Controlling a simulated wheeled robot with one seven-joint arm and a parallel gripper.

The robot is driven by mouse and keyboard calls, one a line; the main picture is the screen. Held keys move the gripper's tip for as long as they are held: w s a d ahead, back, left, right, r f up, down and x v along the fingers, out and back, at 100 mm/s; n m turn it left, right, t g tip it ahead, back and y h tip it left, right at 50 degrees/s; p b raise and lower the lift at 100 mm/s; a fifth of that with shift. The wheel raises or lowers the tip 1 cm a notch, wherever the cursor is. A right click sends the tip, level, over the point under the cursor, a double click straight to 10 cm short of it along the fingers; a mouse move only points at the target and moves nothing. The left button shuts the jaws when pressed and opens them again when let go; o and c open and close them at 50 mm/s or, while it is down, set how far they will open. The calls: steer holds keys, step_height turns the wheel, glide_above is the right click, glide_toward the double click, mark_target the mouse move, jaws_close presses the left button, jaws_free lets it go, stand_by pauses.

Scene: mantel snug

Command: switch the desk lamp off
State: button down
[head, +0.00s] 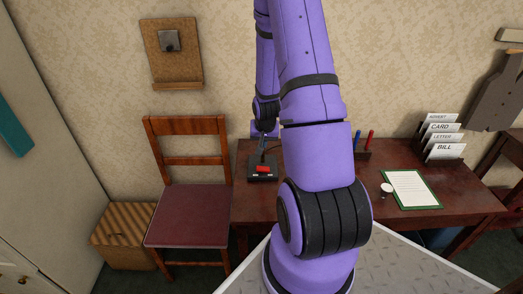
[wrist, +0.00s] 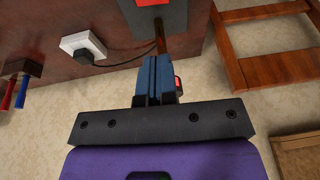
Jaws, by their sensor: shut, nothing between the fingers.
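A dark box (head: 262,174) with a red switch (head: 262,169) on top stands at the left end of the desk. In the wrist view the box (wrist: 177,14) is at the top edge with its red part (wrist: 152,2) cut off. A thin brown stem (wrist: 160,36) shows between the box and my gripper. No lamp head is visible; my arm covers part of the desk. My gripper (wrist: 155,60) is shut and empty, with blue fingers pointing toward the box. In the head view my gripper (head: 263,143) is just above and behind the box. A small red piece (wrist: 179,83) shows beside the fingers.
A wooden chair (head: 187,216) stands left of the desk (head: 384,168). A letter rack (head: 443,138), a green-edged paper (head: 412,188) and pens (head: 371,139) are on the right. A white socket with a black plug (wrist: 84,47) has a cord running toward the box.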

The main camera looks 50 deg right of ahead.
mark_target(258, 167)
steer(key=x, duration=1.1)
steer(key=shift+s+a+f, duration=0.1)
steer(key=shift+a+f, duration=0.2)
steer(key=shift+f, duration=0.7)
steer(key=shift+w+a+f, duration=0.25)
steer(key=shift+w+f, duration=0.05)
steer(key=shift+f, duration=0.15)
steer(key=shift+w+a+f, duration=0.15)
steer(key=shift+a+f, duration=0.1)
steer(key=shift+a, duration=0.1)
